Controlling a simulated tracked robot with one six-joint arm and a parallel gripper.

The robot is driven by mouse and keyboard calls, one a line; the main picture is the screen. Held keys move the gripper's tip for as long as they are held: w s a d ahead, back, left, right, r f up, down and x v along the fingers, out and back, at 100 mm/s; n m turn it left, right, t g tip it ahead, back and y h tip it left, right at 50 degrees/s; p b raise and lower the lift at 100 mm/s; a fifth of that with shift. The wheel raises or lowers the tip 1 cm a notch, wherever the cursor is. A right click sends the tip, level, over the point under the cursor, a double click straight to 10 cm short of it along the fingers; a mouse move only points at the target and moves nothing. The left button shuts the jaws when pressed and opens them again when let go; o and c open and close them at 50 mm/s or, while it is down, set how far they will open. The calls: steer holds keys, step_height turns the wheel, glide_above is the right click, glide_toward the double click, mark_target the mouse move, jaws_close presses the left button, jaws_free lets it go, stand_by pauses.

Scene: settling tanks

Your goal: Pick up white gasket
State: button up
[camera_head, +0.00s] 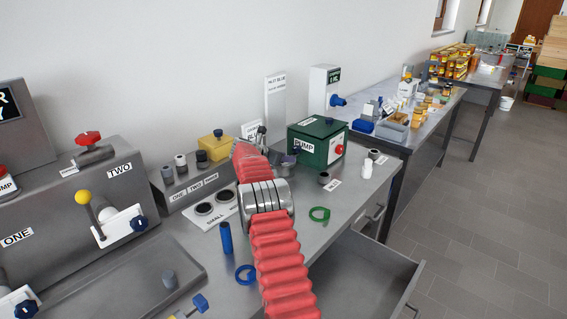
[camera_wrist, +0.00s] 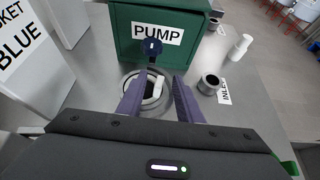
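My gripper (camera_wrist: 158,82) is open in the wrist view, its two purple fingers apart and reaching over a round grey cup (camera_wrist: 151,103) with a dark inside. A small white piece (camera_wrist: 156,89), perhaps the white gasket, shows between the fingers at the cup; its full shape is hidden and I cannot tell whether it touches a finger. In the head view my gripper (camera_head: 286,160) is beside the green pump box (camera_head: 318,142), mostly hidden behind my red-sleeved arm. No white gasket is clear there.
The pump box (camera_wrist: 171,38) with a blue knob (camera_wrist: 152,46) stands just beyond the fingers. A white cylinder (camera_wrist: 239,46) and a dark ring (camera_wrist: 209,84) are to the right. A green ring (camera_head: 319,214) and blue ring (camera_head: 245,274) lie on the bench.

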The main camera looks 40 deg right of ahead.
steer(key=shift+c, duration=0.6)
jaws_close()
